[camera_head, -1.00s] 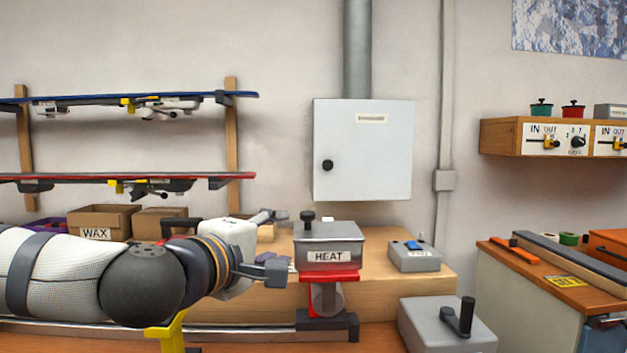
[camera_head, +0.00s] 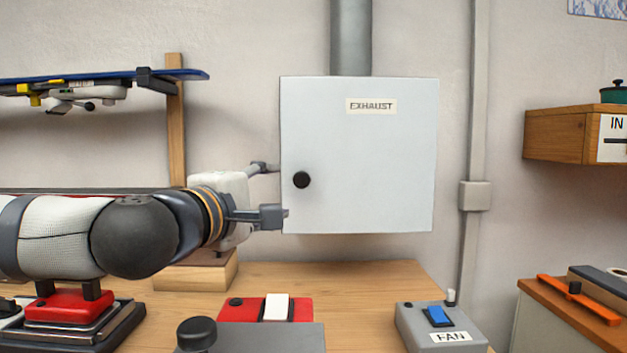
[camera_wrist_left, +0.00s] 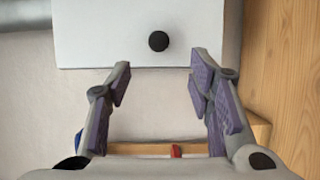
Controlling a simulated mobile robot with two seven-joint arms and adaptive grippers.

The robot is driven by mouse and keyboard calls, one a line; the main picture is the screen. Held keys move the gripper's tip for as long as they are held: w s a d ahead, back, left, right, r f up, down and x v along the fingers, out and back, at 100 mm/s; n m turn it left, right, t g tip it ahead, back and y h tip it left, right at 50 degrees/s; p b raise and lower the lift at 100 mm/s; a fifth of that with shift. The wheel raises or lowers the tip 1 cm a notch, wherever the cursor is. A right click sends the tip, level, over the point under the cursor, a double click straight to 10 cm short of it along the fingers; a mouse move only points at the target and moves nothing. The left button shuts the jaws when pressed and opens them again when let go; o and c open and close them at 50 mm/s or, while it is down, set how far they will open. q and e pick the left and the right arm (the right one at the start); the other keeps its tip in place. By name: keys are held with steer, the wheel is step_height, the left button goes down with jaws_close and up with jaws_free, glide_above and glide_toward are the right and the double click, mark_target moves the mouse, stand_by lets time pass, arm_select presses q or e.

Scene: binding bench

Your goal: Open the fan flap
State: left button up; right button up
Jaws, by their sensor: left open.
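The fan flap is a pale grey square door labelled EXHAUST (camera_head: 375,165), shut against the wall box below a round duct. Its round black knob (camera_head: 302,180) is near the left edge. My left gripper (camera_head: 275,192) is open at the door's left edge, its fingers close to the knob in the head view. In the left wrist view the flap (camera_wrist_left: 110,35) and knob (camera_wrist_left: 158,41) lie ahead, beyond the fingertips and between them. The gripper (camera_wrist_left: 158,72) is empty there, and the knob appears untouched. My right gripper is in no view.
A grey box labelled FAN (camera_head: 415,330) with a blue switch stands on the wooden bench (camera_head: 355,280) below the flap. A red block (camera_head: 240,308) and a grey object with a black knob (camera_head: 260,340) stand at the front.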

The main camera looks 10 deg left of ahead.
mark_target(300, 180)
arm_select(q)
steer(key=w, duration=0.3)
steer(key=w+d+b, duration=0.1)
steer(key=w, duration=0.5)
steer(key=shift+w+d+f, duration=0.1)
steer(key=shift+w+d, duration=0.15)
steer(key=shift+d, duration=0.15)
steer(key=shift+w+d, duration=0.1)
steer(key=shift+w, duration=0.4)
steer(key=shift+r, duration=0.2)
jaws_close()
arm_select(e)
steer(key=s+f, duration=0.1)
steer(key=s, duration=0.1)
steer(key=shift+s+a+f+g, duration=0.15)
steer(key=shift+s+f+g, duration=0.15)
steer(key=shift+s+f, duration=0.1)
